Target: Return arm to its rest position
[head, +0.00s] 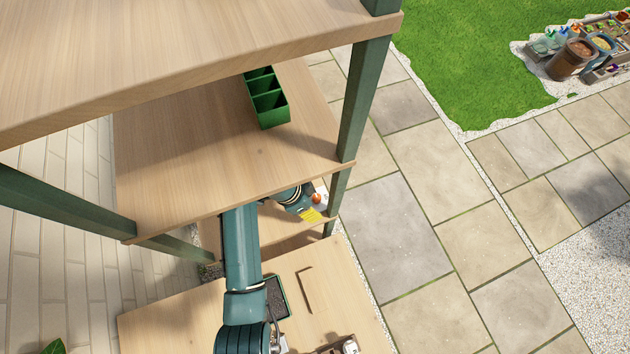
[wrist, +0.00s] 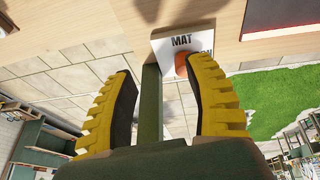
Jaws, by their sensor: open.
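My arm (head: 243,255) reaches past the middle shelf and over the lower wooden top in the head view. Its far end and my gripper (head: 312,213) show partly at the lower shelf, beside the green post. In the wrist view my gripper (wrist: 163,75) has its two yellow ridged fingers spread wide, with nothing held between them. A green post (wrist: 150,110) shows beyond the gap between them. A white card (wrist: 183,43) marked "MAT" with an orange disc lies beyond the fingertips; the right finger hides part of it.
A green compartment box (head: 268,105) stands on the middle shelf (head: 185,155). Green posts (head: 362,100) and shelf edges surround my arm. Paving (head: 420,160) to the right is clear.

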